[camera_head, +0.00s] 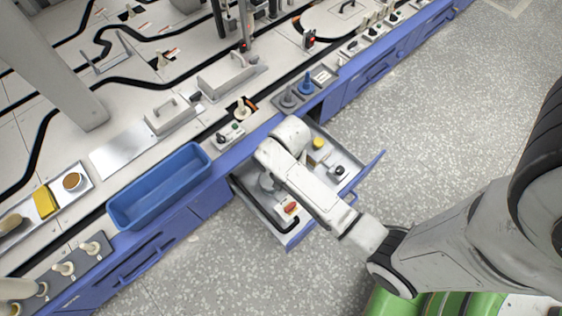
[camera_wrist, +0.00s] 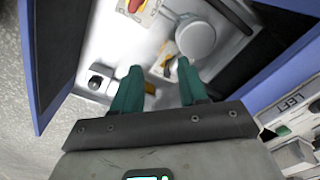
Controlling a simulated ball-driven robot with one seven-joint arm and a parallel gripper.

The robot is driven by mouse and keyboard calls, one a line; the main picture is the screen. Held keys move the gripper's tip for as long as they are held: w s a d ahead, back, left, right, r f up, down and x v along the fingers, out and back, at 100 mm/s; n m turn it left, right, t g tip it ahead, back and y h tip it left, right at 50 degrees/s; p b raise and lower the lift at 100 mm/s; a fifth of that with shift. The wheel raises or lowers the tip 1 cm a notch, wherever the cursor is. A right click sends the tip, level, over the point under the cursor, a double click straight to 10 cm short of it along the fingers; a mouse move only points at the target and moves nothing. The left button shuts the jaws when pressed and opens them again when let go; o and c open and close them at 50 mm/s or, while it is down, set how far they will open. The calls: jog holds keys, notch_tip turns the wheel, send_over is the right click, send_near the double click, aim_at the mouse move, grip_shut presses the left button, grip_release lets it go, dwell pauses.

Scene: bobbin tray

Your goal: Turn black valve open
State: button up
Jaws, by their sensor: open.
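The black valve (camera_head: 338,170) is a small black knob on a pale base, inside the pulled-out drawer (camera_head: 370,172). In the wrist view the black valve (camera_wrist: 95,82) lies to the left of my gripper (camera_wrist: 159,68). The gripper's two teal fingers are apart, with nothing held between them. They hang over the drawer's interior, and the left finger is nearer the black valve without visible contact. In the head view my arm hides the gripper and part of the drawer.
The drawer also holds a red-and-yellow switch (camera_head: 291,208), a yellow knob (camera_head: 319,143) and a grey round part (camera_wrist: 195,38). The drawer walls surround the fingers. A blue bin (camera_head: 160,187) stands on the bench at left. The speckled floor (camera_head: 440,110) is clear.

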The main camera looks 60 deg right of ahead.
jog(key=w+d+m+p, duration=0.3)
jog(key=w+d+m, duration=0.15)
jog(key=m, duration=0.35)
jog(key=f+b, duration=0.2)
jog(key=f, duration=0.1)
jog(key=f+b, duration=0.1)
jog(key=f, duration=0.3)
jog(key=f+b, duration=0.2)
jog(key=f, duration=0.2)
jog(key=shift+s+d+f+b, duration=0.1)
jog(key=shift+d+f+b, duration=0.05)
jog(key=shift+d+b, duration=0.15)
grip_shut()
